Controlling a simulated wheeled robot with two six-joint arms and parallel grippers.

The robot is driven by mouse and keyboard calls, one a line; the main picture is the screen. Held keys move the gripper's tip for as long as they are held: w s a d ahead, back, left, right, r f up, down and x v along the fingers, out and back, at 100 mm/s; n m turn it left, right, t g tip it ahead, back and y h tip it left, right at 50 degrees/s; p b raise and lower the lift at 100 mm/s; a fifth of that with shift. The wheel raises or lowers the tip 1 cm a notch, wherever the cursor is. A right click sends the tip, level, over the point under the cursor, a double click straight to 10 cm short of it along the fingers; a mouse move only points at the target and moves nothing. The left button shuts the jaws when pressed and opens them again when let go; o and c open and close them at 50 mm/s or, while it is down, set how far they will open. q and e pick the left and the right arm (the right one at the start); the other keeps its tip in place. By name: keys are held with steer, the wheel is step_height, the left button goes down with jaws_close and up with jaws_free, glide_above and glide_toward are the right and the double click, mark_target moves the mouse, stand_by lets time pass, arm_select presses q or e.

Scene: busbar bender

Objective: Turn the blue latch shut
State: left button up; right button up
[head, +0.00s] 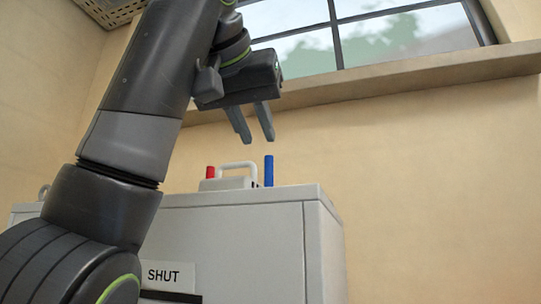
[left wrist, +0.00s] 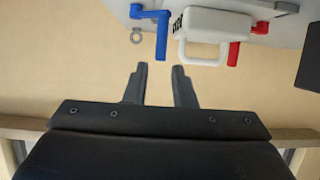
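The blue latch (head: 269,170) stands upright on top of a grey cabinet in the head view, right of a white handle. In the left wrist view the blue latch (left wrist: 161,34) looks L-shaped, with its long arm pointing toward my fingers. My left gripper (head: 257,138) is above the cabinet top, its fingers pointing down, apart and empty. In the left wrist view the gap between the left fingertips (left wrist: 159,69) lines up with the end of the blue arm, not touching it. My right gripper is not in view.
A white block with a handle (left wrist: 201,42) sits beside the blue latch, with a red latch (left wrist: 233,51) on its other side. The cabinet (head: 250,245) bears a SHUT label (head: 167,275). A window ledge (head: 400,82) is behind.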

mark_target(267, 160)
arm_select(q)
steer(key=p+x, duration=0.1)
steer(key=x, duration=0.1)
steer(key=p+x, duration=0.1)
steer(key=shift+w+r+p, duration=0.2)
steer(key=shift+w+p, duration=0.1)
steer(key=shift+p, duration=0.05)
steer(key=p+x, duration=0.2)
steer(key=x, duration=0.2)
steer(key=shift+d+f, duration=0.1)
steer(key=shift+f, duration=0.1)
steer(key=shift+w+d+f, duration=0.1)
steer(key=shift+w+f, duration=0.1)
steer(key=shift+w, duration=0.15)
jaws_close()
